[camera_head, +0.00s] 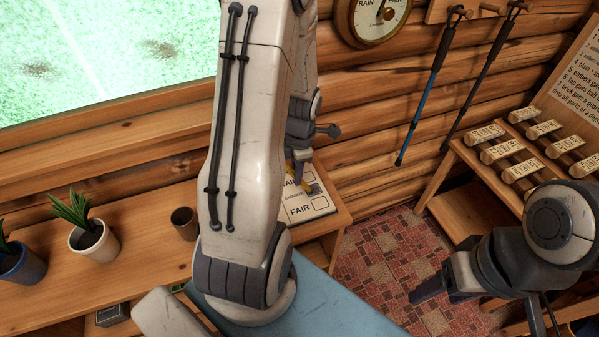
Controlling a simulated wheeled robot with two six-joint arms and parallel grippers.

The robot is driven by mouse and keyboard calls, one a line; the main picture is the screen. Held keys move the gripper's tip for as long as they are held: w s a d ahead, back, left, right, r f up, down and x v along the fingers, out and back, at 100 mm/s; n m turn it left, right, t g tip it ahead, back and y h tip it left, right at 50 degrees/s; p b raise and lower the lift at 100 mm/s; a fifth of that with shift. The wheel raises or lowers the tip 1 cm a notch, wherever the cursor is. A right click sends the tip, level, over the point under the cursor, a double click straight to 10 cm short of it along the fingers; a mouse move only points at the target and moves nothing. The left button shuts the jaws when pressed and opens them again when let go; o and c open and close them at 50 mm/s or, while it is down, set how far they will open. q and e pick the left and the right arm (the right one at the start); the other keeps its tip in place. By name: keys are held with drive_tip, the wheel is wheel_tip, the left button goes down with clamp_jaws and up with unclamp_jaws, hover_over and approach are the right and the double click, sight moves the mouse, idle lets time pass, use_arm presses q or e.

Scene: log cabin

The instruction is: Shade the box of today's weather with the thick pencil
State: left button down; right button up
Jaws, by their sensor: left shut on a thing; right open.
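A white weather card (322,207) lies on the wooden ledge, with the word FAIR and an empty-looking box beside it. Another line with a box shows above, its word partly hidden. My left gripper (299,168) is over the card's upper part, mostly hidden behind my arm. It is shut on a yellow thing (305,186), apparently the thick pencil; whether its tip touches the card cannot be told. A round dial (372,30) marked RAIN and FAIR hangs on the wall, its needle hard to read. My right gripper (431,287) is open and empty, well right of the card.
Potted plants (95,247) and a brown cup (185,222) stand on the ledge at left. Trekking poles (428,95) hang on the log wall. A shelf at right holds several labelled rolls (520,171). A patterned rug (385,265) covers the floor between.

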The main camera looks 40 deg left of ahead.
use_arm(q)
drive_tip(key=shift+s+a, duration=0.25)
drive_tip(key=shift+s, duration=0.1)
drive_tip(key=shift+r+p, duration=1.9)
drive_tip(key=shift+r, duration=0.65)
drive_tip(key=shift+f, duration=0.1)
